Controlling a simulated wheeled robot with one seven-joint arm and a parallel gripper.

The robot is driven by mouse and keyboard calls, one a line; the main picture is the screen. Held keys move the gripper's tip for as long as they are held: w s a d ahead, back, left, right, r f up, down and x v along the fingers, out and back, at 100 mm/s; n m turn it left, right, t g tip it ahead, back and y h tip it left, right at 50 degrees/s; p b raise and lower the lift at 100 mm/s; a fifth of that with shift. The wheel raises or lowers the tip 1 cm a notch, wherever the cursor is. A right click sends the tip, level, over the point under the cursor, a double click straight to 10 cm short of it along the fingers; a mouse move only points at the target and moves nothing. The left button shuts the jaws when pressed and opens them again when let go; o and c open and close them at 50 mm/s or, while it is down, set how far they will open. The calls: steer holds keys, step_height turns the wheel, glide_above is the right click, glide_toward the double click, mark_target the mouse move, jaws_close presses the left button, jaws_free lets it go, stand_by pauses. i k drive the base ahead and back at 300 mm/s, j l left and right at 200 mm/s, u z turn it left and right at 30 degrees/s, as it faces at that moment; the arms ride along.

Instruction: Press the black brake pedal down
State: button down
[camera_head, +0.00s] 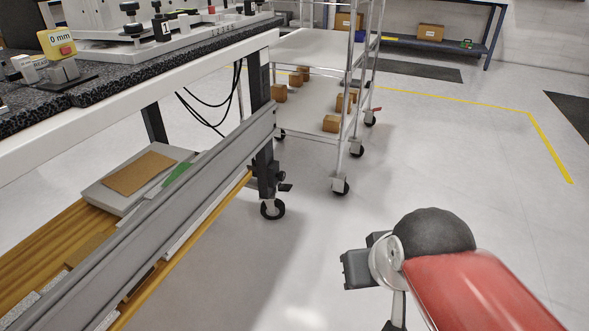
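A black caster (271,209) stands on the floor under the near leg of the workbench. A small black pedal-like lever (285,187) sticks out to the right, just above the wheel; I take it as the brake pedal, and its exact tilt is too small to tell. My red arm comes in from the bottom right. A dark grey block at its end, which looks like my gripper (356,269), is right of and nearer than the caster, apart from it. Its fingertips are not clear, so I cannot tell whether it is open or shut.
The workbench (150,118) and its grey lower rail (160,235) fill the left. A wire-frame cart (310,116) with small boxes stands behind the caster, on wheels. The floor (440,170) to the right is clear. A blue shelf (440,48) stands far back.

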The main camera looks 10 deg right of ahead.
mark_target(285, 188)
steer(key=i+l, duration=0.25)
steer(key=i, duration=0.5)
steer(key=i+l+z, duration=0.15)
steer(key=i, duration=0.65)
steer(key=i+l, duration=0.2)
steer(key=i, duration=0.55)
steer(key=l+z, duration=0.05)
